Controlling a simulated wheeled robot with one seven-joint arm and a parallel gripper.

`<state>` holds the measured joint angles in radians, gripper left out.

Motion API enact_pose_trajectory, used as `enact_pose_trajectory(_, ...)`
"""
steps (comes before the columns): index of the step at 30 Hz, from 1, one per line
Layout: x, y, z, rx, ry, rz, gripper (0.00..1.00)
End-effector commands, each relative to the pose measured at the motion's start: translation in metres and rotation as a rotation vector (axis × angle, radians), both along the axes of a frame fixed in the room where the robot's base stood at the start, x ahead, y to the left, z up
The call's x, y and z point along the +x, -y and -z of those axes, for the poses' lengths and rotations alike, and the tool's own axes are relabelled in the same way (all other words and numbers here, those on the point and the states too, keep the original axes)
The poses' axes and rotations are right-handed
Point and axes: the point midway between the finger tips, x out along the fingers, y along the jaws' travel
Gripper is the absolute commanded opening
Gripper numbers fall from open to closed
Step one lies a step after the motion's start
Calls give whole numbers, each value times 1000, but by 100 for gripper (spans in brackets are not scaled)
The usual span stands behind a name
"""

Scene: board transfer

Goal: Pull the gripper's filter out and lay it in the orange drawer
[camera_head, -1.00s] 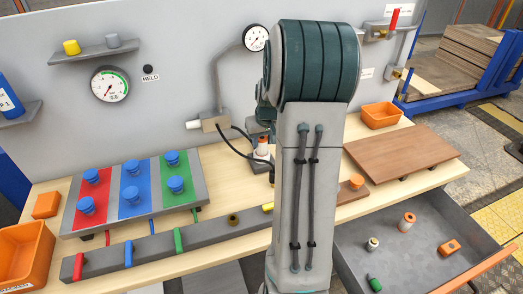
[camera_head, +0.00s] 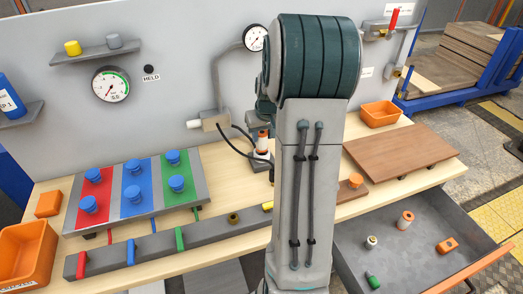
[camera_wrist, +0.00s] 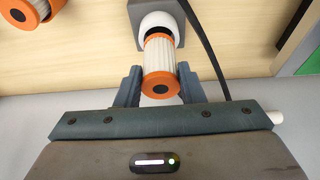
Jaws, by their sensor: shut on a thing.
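The filter (camera_wrist: 160,58) is a white pleated cylinder with orange ends. In the wrist view my gripper (camera_wrist: 160,77) is shut on it, with one dark finger on each side. The filter's far end is at the mouth of a white round holder (camera_wrist: 155,20); I cannot tell whether it is still inside. In the head view the filter (camera_head: 263,134) stands upright over the holder, and my arm hides the gripper. The drawer (camera_head: 399,260), grey with an orange front edge, is pulled out at the lower right.
A black hose (camera_wrist: 205,55) runs beside the holder. A brown board (camera_head: 400,150) lies on the bench.

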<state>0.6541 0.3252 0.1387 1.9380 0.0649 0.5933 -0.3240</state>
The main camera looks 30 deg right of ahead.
Motion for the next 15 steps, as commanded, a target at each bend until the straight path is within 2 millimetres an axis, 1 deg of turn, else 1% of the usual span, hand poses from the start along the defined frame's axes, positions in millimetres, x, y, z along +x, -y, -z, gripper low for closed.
enact_pose_trajectory(5,0,0,-10,0,1,0,12)
enact_pose_trajectory(15,1,0,-38,-1,2,0,12)
